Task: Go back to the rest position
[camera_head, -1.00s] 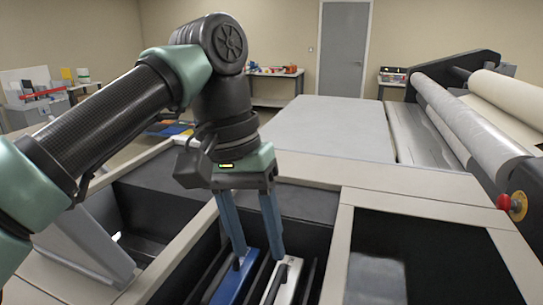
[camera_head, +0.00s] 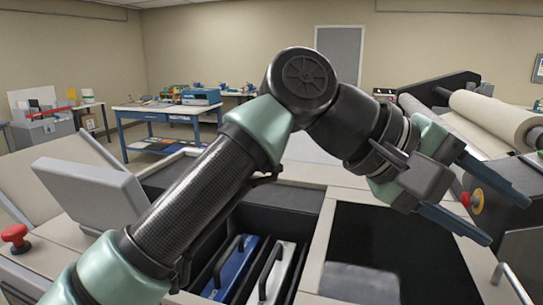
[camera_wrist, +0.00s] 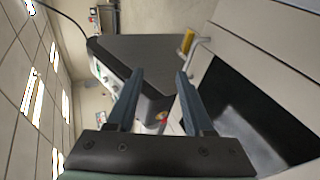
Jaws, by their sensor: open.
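My gripper (camera_head: 488,212) is raised at the right in the head view, pointing right with its two blue-grey fingers spread apart. It is open and empty; the wrist view shows the same two fingers (camera_wrist: 157,85) with nothing between them. A blue cartridge-like piece with a black handle (camera_head: 232,272) and a white one with a black handle (camera_head: 281,275) stand side by side in dark slots in the machine's bay. My gripper is clear of both, up and to the right of them. My arm crosses the middle of the head view and hides part of the machine.
The laminator rollers (camera_head: 497,115) stand at the right, with a red emergency button (camera_head: 465,199) close to my gripper. Another red button (camera_head: 15,236) and a grey tilted panel (camera_head: 92,193) are at the left. A blue workbench (camera_head: 168,112) stands behind.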

